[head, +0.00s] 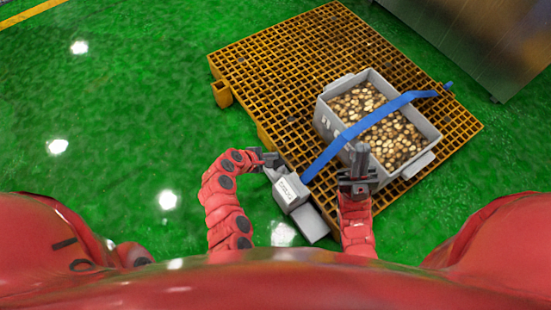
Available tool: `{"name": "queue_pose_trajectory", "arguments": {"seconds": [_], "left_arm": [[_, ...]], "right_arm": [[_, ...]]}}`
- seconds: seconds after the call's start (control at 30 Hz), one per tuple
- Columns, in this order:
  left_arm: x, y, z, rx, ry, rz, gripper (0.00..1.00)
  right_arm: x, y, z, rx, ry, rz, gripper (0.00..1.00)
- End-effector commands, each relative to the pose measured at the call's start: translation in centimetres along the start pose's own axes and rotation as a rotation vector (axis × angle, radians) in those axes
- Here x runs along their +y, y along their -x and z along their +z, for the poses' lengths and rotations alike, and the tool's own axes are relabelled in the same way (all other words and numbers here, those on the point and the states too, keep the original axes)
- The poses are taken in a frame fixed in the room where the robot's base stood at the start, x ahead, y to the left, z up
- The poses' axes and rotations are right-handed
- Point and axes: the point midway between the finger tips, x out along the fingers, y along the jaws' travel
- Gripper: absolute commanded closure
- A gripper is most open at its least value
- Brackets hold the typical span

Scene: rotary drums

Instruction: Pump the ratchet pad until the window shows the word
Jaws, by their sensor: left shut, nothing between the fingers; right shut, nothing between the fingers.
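A light grey ratchet box (291,192) sits at the near edge of the orange grid pallet, at the end of a blue strap (345,140). Its pale window face carries small dark marks, too small to read. A flat grey pad (312,225) sticks out from the box on the near side. My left gripper (268,158) is shut and empty, just behind and left of the box, close to it; I cannot tell if they touch. My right gripper (361,152) is shut and empty, pointing up the picture in front of the crate, to the right of the box and pad.
A grey crate (325,118) full of brown and tan round pieces stands on the orange pallet (270,65), with the strap across it. A metal cabinet (480,35) stands at the top right. The green floor (120,110) is clear on the left.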

Motion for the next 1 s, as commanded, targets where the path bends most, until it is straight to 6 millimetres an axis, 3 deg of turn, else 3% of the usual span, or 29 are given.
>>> {"name": "queue_pose_trajectory", "arguments": {"seconds": [1.0], "left_arm": [[-0.51,-0.61,-0.40,-0.001,0.001,-0.002,1.00]], "right_arm": [[-0.08,0.43,0.04,0.000,0.000,0.000,1.00]]}}
